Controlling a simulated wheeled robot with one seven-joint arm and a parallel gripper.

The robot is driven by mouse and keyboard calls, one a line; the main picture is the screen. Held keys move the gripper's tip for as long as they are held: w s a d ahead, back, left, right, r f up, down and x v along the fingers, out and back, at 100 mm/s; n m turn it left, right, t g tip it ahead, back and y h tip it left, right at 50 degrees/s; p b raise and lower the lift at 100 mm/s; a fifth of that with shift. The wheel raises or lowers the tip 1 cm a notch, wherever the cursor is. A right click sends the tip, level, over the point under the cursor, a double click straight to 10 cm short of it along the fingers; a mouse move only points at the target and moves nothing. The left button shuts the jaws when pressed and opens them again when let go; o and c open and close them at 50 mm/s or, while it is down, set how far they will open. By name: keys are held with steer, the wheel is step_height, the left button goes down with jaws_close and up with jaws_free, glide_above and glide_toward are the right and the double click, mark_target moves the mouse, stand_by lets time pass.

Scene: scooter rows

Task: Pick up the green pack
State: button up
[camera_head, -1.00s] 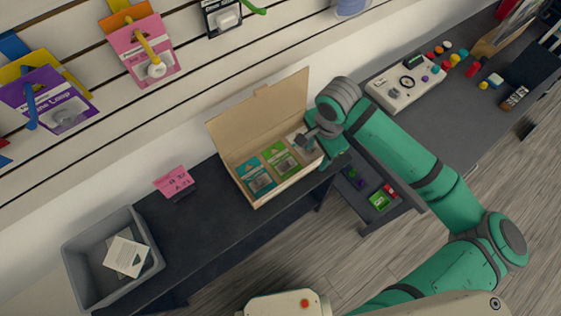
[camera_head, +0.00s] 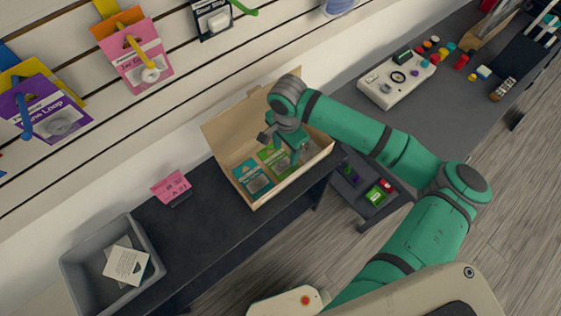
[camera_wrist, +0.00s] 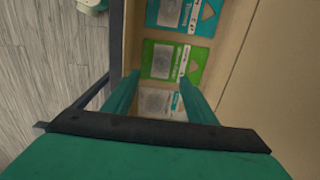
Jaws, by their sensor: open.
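The green pack (camera_head: 270,161) lies in the open cardboard box (camera_head: 234,131) on the dark counter. A teal pack (camera_head: 251,176) lies beside it. In the wrist view the green pack (camera_wrist: 190,65) is in the middle, the teal pack (camera_wrist: 184,14) above it and a pale pack (camera_wrist: 157,103) below it. My gripper (camera_head: 297,156) is over the right part of the box, in part hiding the contents. In the wrist view my gripper (camera_wrist: 158,88) is open and empty; its fingers straddle the pale pack, with their tips near the green pack's lower edge.
The box lid stands open against the wall side. A grey bin (camera_head: 68,270) with white cards and a pink sign (camera_head: 171,187) are to the left. Another green item (camera_head: 376,195) is on a lower shelf. A white device (camera_head: 397,81) is on the right counter.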

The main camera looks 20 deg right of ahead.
mark_target(283, 161)
steer(key=f, duration=0.2)
steer(key=a+f, duration=0.1)
steer(key=f, duration=0.1)
steer(key=shift+s, duration=0.1)
steer(key=shift+f, duration=0.65)
steer(key=shift+c, duration=0.7)
steer(key=c, duration=1)
steer(key=shift+c, duration=0.2)
